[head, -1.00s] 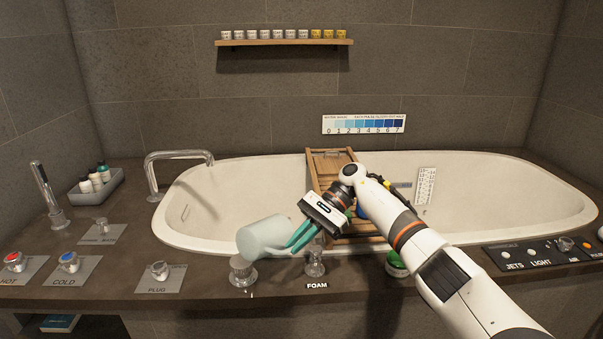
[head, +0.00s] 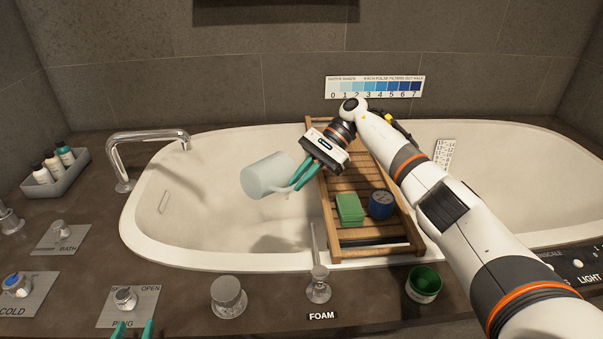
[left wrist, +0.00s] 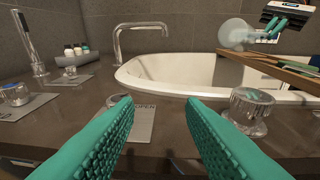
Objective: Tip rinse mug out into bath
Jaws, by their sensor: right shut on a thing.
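The rinse mug (head: 267,177) is pale and translucent. My right gripper (head: 299,177) is shut on its right side and holds it up over the left part of the bath (head: 200,225). The mug is tilted, lying nearly on its side; I cannot tell whether liquid is in it. It also shows at the upper right of the left wrist view (left wrist: 233,35), beside the right gripper's teal fingers. My left gripper (head: 133,331) shows only its fingertips at the bottom of the head view, by the plug knob. In the left wrist view its fingers are apart and empty.
A wooden bath tray (head: 345,178) crosses the bath, carrying a green block (head: 349,208) and a blue round container (head: 381,204). A chrome spout (head: 147,137) stands at the left. Knobs and a green pot (head: 424,284) line the front deck. The bath's left part is clear.

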